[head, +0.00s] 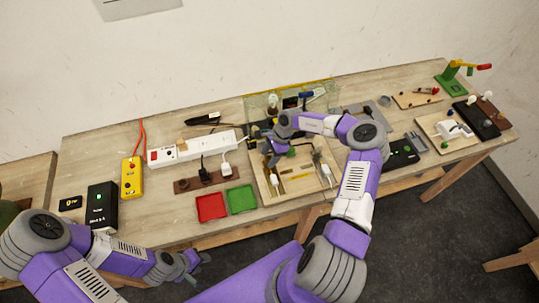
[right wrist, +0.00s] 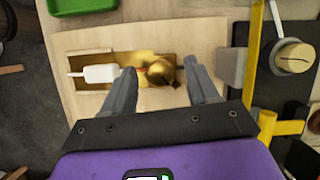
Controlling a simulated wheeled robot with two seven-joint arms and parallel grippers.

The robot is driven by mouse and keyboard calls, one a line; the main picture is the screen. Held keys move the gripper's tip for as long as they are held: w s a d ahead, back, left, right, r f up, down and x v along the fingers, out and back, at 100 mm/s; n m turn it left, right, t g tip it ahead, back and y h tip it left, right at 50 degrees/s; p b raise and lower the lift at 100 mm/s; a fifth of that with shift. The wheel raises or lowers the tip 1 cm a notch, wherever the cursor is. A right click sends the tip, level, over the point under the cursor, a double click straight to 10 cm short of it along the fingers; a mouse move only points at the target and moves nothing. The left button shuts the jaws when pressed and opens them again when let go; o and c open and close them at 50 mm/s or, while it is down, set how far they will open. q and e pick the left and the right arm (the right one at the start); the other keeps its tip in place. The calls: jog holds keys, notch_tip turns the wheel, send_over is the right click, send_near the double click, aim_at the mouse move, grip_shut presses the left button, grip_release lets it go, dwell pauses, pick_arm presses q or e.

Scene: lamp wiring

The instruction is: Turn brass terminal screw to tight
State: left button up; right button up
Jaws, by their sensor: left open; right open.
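In the right wrist view, the round brass terminal screw (right wrist: 160,72) sits at the right end of a brass terminal (right wrist: 140,57) on a pale wooden board (right wrist: 200,35). A white piece (right wrist: 100,73) with a thin pin lies in the terminal to the left of the screw. My right gripper (right wrist: 159,68) is open, with one finger on each side of the screw; I cannot tell whether they touch it. In the head view, my right gripper (head: 273,158) hangs over the board (head: 267,189) and hides the screw. My left gripper (head: 192,268) is open below the table's front edge.
A red tray (head: 210,207) and a green tray (head: 241,199) lie left of the board. A white power strip (head: 190,149) and a yellow box (head: 132,177) stand farther left. In the right wrist view, yellow parts (right wrist: 285,127) lie close to the right of my gripper.

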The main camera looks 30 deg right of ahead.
jog(key=c, duration=1)
jog(key=shift+c, duration=0.2)
